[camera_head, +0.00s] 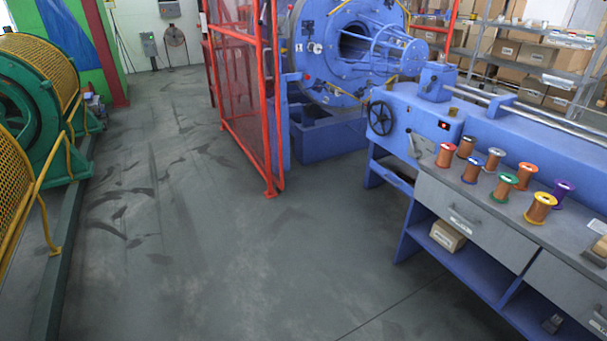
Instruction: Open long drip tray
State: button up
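No part is clearly marked as the long drip tray. A blue trough-like box (328,138) sits low on the floor under the large round blue strander head (345,50); I cannot tell whether it is the tray. A grey drawer (470,216) with a bar handle (464,217) is set in the front of the blue bench at the right and looks shut. A second grey drawer (570,290) beside it is partly cut off by the picture edge. My gripper is not in view.
Several wire spools (508,186) stand on the bench top. A red mesh guard (238,85) stands left of the strander. Green machines with yellow guards (50,65) line the left side. A cardboard box (447,236) sits on the bench's lower shelf. The middle floor is clear.

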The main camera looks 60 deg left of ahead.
aim_at(400, 173)
jog(key=u, duration=1.15)
jog(key=i, duration=2.05)
jog(key=u, duration=2.05)
jog(key=i, duration=2.15)
jog(key=z, duration=2.45)
